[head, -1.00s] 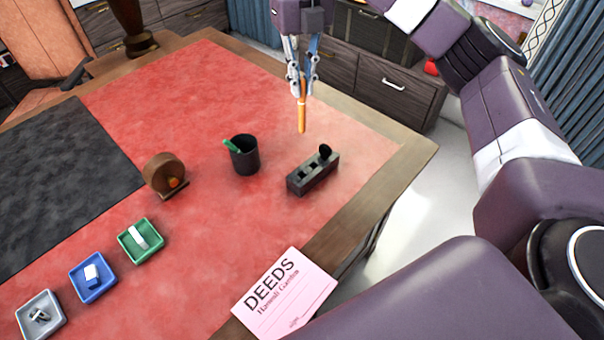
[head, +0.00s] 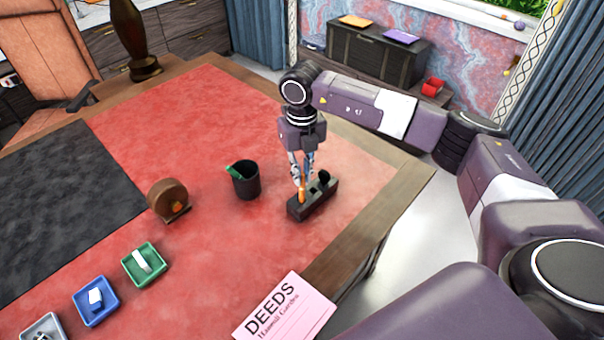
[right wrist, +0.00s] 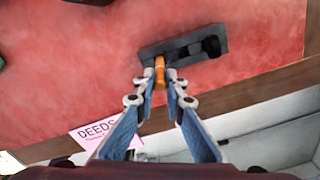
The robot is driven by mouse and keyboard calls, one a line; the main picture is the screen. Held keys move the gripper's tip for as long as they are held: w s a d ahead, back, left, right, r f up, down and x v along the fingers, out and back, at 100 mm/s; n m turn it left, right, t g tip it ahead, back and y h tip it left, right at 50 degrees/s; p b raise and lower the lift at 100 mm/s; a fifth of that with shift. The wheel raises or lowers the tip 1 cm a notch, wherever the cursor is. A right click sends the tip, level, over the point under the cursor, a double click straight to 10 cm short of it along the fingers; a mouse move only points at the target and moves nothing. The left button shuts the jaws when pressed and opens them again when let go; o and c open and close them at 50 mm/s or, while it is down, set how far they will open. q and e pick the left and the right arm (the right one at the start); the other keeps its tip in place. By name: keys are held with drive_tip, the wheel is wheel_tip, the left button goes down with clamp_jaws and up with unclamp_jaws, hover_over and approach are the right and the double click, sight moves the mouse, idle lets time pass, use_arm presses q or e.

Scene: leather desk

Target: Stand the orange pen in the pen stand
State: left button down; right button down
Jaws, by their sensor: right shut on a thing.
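The orange pen (head: 302,195) is upright in my right gripper (head: 301,178), which is shut on its upper part. The dark pen stand (head: 318,204) is a low block with slots on the red desk top. The pen's lower end is at the left end of the stand; I cannot tell how deep it sits in the slot there. In the right wrist view the pen (right wrist: 160,70) shows between the fingertips (right wrist: 161,76), against the edge of the stand (right wrist: 190,55). My left gripper is not in view.
A black round-topped item (head: 324,177) stands at the stand's right end. A black cup (head: 246,182) with a green item is to the left.

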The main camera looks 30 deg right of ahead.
drive_tip(key=shift+f, duration=0.55)
drive_tip(key=c, duration=2.5)
unclamp_jaws()
drive_tip(key=shift+f, duration=0.15)
drive_tip(key=o, duration=0.5)
